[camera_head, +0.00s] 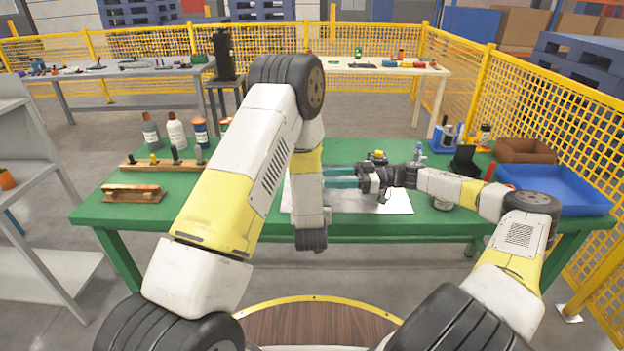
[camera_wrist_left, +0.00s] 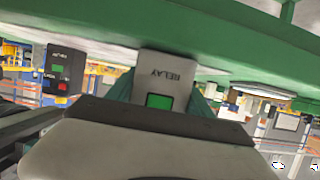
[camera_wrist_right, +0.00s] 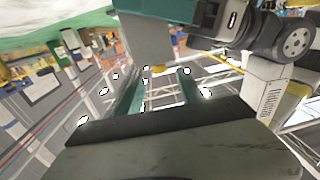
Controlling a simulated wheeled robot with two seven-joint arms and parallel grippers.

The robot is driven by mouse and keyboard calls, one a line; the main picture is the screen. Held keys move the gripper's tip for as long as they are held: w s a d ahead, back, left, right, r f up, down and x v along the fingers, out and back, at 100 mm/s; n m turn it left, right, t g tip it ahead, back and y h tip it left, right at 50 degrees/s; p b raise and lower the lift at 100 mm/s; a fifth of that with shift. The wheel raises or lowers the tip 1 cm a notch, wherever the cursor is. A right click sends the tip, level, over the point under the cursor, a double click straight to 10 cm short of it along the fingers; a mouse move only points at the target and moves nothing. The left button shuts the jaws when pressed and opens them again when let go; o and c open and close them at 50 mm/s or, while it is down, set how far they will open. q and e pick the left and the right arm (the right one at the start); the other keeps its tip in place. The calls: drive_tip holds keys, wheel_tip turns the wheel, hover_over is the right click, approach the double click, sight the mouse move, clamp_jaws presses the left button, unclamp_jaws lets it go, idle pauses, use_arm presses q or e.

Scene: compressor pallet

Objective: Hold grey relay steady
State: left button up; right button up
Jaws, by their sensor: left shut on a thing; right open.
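The grey relay (camera_wrist_left: 163,72), marked RELAY with a green square, shows in the left wrist view. My left gripper (camera_wrist_left: 165,98) is shut on it, with a teal finger on each side. In the head view my left arm hides the relay and the left fingers. My right gripper (camera_head: 335,177) reaches in from the right over the grey plate (camera_head: 395,203), pointing left toward my left wrist. Its teal fingers stand apart in the right wrist view (camera_wrist_right: 160,88). I see nothing clearly held between them.
The green table (camera_head: 130,212) carries a wooden rack (camera_head: 160,166) and bottles (camera_head: 176,130) at left. A blue tray (camera_head: 570,208) and brown bin (camera_head: 525,150) stand at right. My left forearm blocks the table's middle. Yellow fencing (camera_head: 535,110) runs behind and at right.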

drive_tip(key=a, duration=0.6)
drive_tip(key=shift+s+a, duration=0.15)
drive_tip(key=shift+s, duration=0.05)
drive_tip(key=shift+c, duration=0.3)
clamp_jaws()
